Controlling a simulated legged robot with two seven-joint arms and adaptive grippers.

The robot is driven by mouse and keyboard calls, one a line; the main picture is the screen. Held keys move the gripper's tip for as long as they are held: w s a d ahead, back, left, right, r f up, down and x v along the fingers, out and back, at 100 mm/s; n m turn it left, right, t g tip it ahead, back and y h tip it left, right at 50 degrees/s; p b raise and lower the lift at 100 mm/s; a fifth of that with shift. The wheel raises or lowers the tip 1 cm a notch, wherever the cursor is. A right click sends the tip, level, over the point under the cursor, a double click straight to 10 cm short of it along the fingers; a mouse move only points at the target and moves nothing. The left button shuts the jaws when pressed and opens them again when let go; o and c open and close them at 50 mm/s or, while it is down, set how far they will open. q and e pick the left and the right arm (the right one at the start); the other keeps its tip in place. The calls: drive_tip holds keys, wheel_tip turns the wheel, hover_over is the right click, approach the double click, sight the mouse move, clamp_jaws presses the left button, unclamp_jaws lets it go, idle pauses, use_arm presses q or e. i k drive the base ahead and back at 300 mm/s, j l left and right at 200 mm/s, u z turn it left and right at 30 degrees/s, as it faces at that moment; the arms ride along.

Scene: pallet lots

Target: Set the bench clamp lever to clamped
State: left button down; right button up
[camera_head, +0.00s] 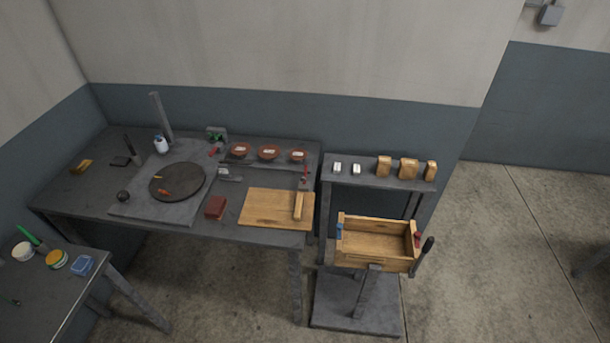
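A small upright lever with a red grip (305,169) stands at the right end of the dark workbench (110,195), just behind a wooden board (265,208). It looks like the bench clamp lever, but its clamp is too small to make out and I cannot tell its setting. Another lever, with a black handle (428,245), leans up and to the right beside the wooden box on the stand. A small green device (216,134) with a red part sits at the back of the bench. Neither of my grippers is in view.
A wooden box (375,258) rests on a pedestal stand right of the bench, before a narrow shelf (372,174) with several blocks. A round dark plate (178,181) and red dishes (269,152) occupy the bench. A side table (50,300) is at lower left.

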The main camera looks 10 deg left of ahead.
sight(303, 179)
drive_tip(key=i+j, duration=0.2)
drive_tip(key=j, duration=0.2)
drive_tip(key=i+j, duration=0.2)
drive_tip(key=j, duration=0.2)
drive_tip(key=i+j, duration=0.2)
drive_tip(key=j, duration=0.2)
drive_tip(key=i+j, duration=0.2)
drive_tip(key=j, duration=0.15)
drive_tip(key=z, duration=1.3)
